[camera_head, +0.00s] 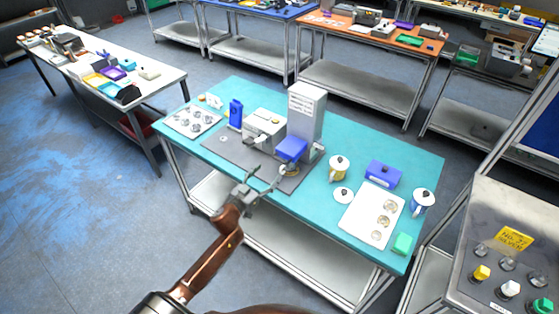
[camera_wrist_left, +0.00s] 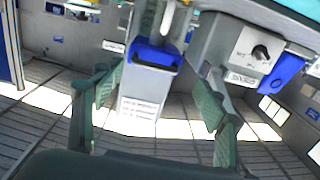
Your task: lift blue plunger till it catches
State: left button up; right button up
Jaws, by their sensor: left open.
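A blue block (camera_head: 291,148) sits at the front of a tall grey and white tower machine (camera_head: 307,110) on the teal table (camera_head: 345,148). It is the likeliest blue plunger, but its shape is too small to be sure. My left gripper (camera_head: 266,182) is open and empty in front of it, above the near part of the dark mat. In the left wrist view, a blue part (camera_wrist_left: 155,55) shows beyond and between the open fingers (camera_wrist_left: 155,98), apart from both. A grey box with a black knob (camera_wrist_left: 260,52) is beside it. My right gripper is not in view.
A blue upright object (camera_head: 236,113) and a grey machine (camera_head: 264,126) stand left of the tower. A metal console (camera_head: 510,245) stands at the right.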

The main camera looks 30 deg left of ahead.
aim_at(280, 161)
pick_arm(q)
jog(key=shift+h, duration=0.3)
jog(key=w, duration=0.5)
jog(key=w+d, duration=0.1)
jog(key=w, duration=0.2)
jog(key=shift+w+r, duration=0.15)
jog(key=shift+r, duration=0.15)
